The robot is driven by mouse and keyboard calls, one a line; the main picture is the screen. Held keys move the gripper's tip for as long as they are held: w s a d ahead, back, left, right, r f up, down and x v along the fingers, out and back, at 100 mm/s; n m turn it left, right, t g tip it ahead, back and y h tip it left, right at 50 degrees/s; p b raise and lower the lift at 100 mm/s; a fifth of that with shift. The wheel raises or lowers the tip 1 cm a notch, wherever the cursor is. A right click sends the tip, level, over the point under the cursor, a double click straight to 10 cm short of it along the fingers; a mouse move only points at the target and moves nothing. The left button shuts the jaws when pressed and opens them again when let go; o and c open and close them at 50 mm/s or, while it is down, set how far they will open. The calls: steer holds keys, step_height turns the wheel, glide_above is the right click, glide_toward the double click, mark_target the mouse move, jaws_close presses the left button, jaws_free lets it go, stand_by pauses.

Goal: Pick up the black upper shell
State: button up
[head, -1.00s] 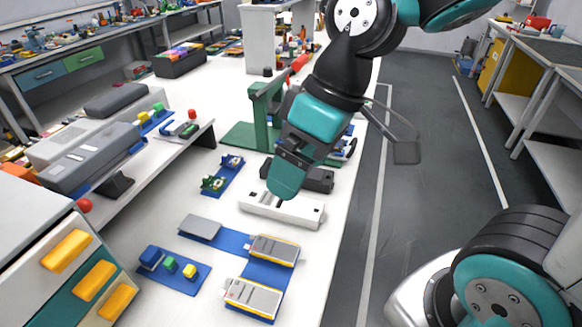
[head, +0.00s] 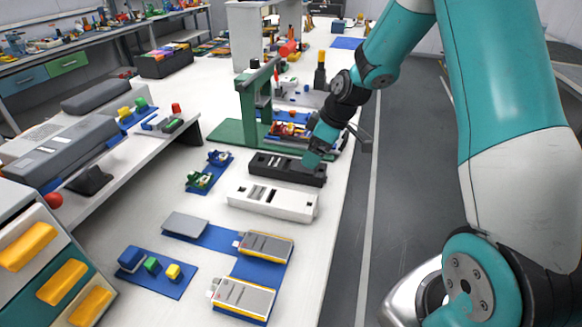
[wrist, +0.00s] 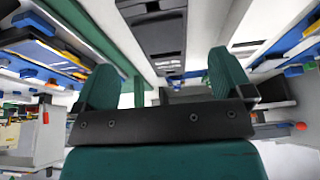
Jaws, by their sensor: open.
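The black upper shell (head: 275,167) lies flat on the white bench, just behind the white shell (head: 272,200). My gripper (head: 311,158) is at the right end of the black shell in the head view, over or beside it; I cannot tell whether it touches. In the wrist view my gripper (wrist: 165,85) shows two teal fingers spread wide apart with nothing held between them. A black slotted part, seemingly the black shell (wrist: 160,45), appears beyond and between the fingers there.
A green press (head: 252,105) stands on a green base just behind the black shell. Blue mats with pouch cells (head: 265,246) lie in front. A small blue mat with green parts (head: 207,172) is to the left. The bench's right edge is close to my gripper.

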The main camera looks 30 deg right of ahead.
steer(key=shift+p+x, duration=0.4)
steer(key=shift+x, duration=3.15)
steer(key=shift+a, duration=0.1)
steer(key=c, duration=1)
steer(key=shift+r, duration=0.15)
step_height(320, 180, up, 20)
steer(key=shift+f, duration=0.1)
